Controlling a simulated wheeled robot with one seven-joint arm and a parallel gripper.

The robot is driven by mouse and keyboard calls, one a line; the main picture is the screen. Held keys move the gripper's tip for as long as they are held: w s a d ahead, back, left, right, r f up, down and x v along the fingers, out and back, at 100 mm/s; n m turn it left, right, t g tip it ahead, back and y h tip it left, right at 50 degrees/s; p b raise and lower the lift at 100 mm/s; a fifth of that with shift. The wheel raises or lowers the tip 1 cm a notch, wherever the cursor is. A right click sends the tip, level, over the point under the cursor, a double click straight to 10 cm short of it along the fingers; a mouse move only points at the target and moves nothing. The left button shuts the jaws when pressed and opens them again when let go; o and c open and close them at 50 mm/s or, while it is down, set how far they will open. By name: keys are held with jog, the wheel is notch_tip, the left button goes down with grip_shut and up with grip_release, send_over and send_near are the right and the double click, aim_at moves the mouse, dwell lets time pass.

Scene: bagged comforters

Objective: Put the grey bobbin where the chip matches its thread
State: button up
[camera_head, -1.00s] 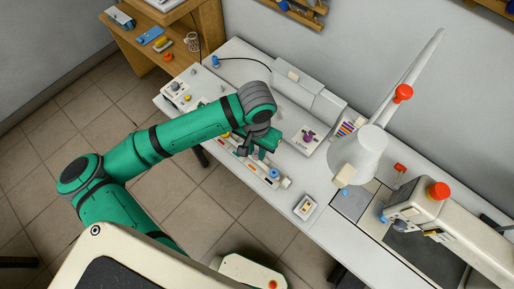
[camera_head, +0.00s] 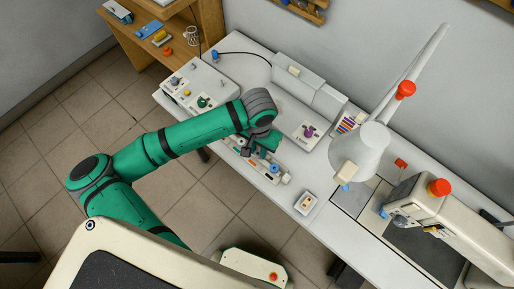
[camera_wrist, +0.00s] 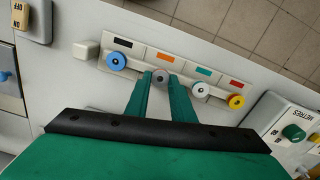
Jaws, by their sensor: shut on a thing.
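The grey bobbin (camera_wrist: 161,76) is between the fingertips of my gripper (camera_wrist: 161,82) in the wrist view, in front of the orange chip (camera_wrist: 160,55). My gripper is shut on it; whether the bobbin touches the rack is unclear. The pale rack (camera_wrist: 182,62) also has black (camera_wrist: 122,43), teal (camera_wrist: 203,71) and red (camera_wrist: 237,83) chips. A blue bobbin (camera_wrist: 116,61) sits by the black chip, a white-rimmed bobbin (camera_wrist: 200,90) by the teal and a yellow bobbin (camera_wrist: 236,101) by the red. In the head view my gripper (camera_head: 247,152) hides part of the rack.
A METRES box with a green knob (camera_wrist: 293,132) stands at the right in the wrist view. A switch plate (camera_head: 305,203) lies on the white table. A lamp (camera_head: 358,150) and a sewing machine (camera_head: 430,205) stand to the right. The table's front edge is close to the rack.

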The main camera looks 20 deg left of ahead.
jog(key=o, duration=0.9)
jog(key=shift+w, duration=0.1)
jog(key=shift+o, duration=0.6)
jog(key=shift+r, duration=0.2)
notch_tip(320, 180, up, 12)
jog(key=shift+r, duration=0.2)
